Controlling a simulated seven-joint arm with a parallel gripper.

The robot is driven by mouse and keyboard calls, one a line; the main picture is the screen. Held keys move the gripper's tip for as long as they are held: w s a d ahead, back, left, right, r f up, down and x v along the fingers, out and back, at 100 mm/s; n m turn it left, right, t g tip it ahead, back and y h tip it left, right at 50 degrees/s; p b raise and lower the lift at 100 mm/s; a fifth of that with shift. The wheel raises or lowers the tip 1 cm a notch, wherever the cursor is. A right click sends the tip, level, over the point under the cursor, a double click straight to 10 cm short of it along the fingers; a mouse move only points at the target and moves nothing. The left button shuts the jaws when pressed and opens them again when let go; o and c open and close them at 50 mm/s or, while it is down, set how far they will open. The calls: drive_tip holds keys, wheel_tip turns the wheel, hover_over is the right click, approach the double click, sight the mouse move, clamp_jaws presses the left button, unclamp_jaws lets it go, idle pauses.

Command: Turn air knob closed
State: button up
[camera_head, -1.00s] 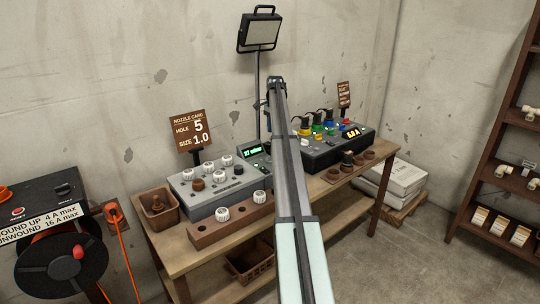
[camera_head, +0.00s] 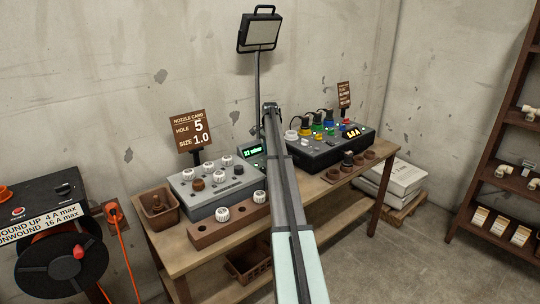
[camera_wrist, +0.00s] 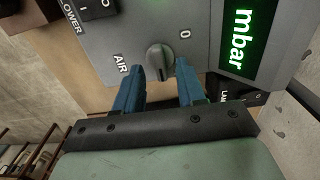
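The air knob (camera_wrist: 159,61) is a small grey rotary knob on a grey panel in the wrist view, between the printed word AIR and a 0. Its raised ridge runs roughly up and down in the picture; I cannot tell its exact setting. My gripper (camera_wrist: 159,84) is open, with its two blue fingers apart on either side just short of the knob. No contact shows. A green mbar display (camera_wrist: 240,42) is right of the knob; it also shows in the head view (camera_head: 251,150). My arm hides the knob and the gripper in the head view.
A blower switch (camera_wrist: 93,8) is near the knob. On the bench (camera_head: 163,246) stand a grey nozzle box (camera_head: 207,207) with white and brown caps, and a dark box (camera_head: 335,150) with coloured connectors. A lamp (camera_head: 259,33) stands on a pole behind.

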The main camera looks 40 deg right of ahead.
drive_tip(key=shift+f, duration=0.9)
drive_tip(key=shift+c, duration=0.3)
clamp_jaws()
